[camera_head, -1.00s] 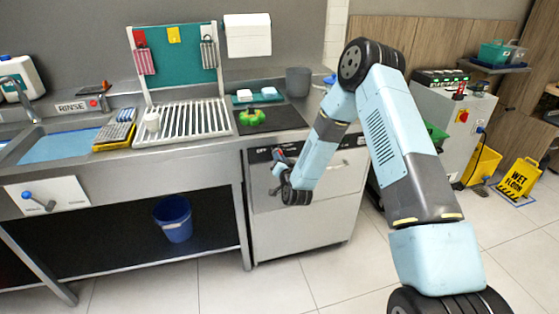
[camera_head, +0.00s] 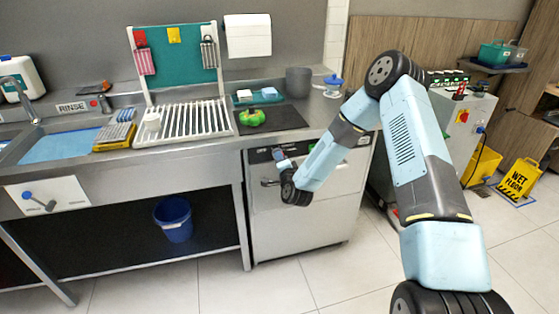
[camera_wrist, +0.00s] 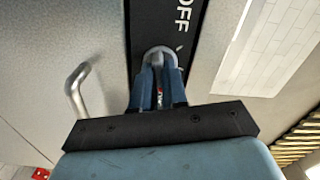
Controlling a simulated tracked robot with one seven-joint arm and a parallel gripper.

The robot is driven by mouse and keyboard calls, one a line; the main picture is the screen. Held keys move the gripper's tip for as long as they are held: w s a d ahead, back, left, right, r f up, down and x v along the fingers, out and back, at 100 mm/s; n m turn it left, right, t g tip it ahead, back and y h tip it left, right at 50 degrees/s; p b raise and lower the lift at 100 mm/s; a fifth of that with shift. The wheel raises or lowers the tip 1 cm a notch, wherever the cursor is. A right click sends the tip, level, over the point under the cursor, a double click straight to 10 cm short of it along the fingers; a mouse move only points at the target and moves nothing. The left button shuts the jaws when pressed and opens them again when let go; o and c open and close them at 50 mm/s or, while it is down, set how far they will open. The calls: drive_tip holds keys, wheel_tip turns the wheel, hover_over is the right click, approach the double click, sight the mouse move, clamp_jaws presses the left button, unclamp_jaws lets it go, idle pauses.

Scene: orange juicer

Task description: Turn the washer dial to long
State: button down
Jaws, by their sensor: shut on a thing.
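The washer (camera_head: 310,222) is the grey-white front-loading machine under the right end of the counter. Its dark control strip (camera_wrist: 158,22) shows the word OFF in the wrist view. The dial (camera_wrist: 160,52), a pale round knob, sits on that strip. My gripper (camera_head: 279,156) is at the strip in the head view. In the wrist view my gripper (camera_wrist: 160,68) has its two blue fingers shut on the dial, one on each side. The fingers hide part of the dial and some lettering. I cannot read the dial's setting.
A metal door handle (camera_wrist: 76,90) sticks out left of my fingers in the wrist view. Above the washer, the counter holds a black mat (camera_head: 285,118) with a green item (camera_head: 252,118). A blue bucket (camera_head: 174,220) stands on the shelf at left. The floor before the washer is clear.

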drive_tip(key=shift+s+d+f, duration=0.1)
drive_tip(key=shift+d+f, duration=0.05)
drive_tip(key=shift+f, duration=0.2)
drive_tip(key=c, duration=1.5)
unclamp_jaws()
drive_tip(key=o, duration=0.3)
drive_tip(key=shift+r, duration=0.2)
drive_tip(key=shift+o, duration=0.2)
drive_tip(key=v, duration=1.3)
drive_tip(key=shift+s, duration=0.3)
drive_tip(key=shift+r, duration=0.1)
